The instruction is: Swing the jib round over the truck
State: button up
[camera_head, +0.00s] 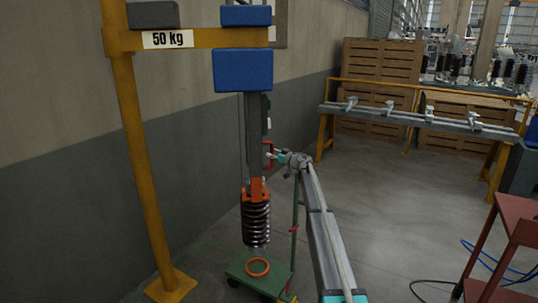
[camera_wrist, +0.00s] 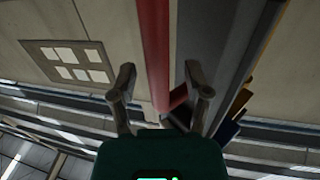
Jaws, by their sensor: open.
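The yellow jib (camera_head: 215,39), marked 50 kg, reaches right from a yellow post (camera_head: 137,160). A blue hoist block (camera_head: 243,70) and a grey mast (camera_head: 253,130) hang from it. An orange clamp (camera_head: 255,190) at the mast's foot holds a dark ribbed insulator (camera_head: 256,222) upright. Below it in the picture is a green truck (camera_head: 240,273) with an orange ring (camera_head: 258,267); the exact gap and alignment are unclear. My gripper (camera_head: 275,156) is open at the red handle (camera_head: 268,148) beside the mast. In the wrist view the red bar (camera_wrist: 155,50) shows between the open fingers (camera_wrist: 159,70); contact is unclear.
A wall runs close behind the jib on the left. A grey rack (camera_head: 410,120) on yellow legs stands at the back right, before wooden crates (camera_head: 375,60). A red table (camera_head: 515,220) is at the right, with cables on the floor. The middle floor is clear.

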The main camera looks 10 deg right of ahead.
jog(key=v, duration=1.1)
jog(key=shift+a, duration=0.1)
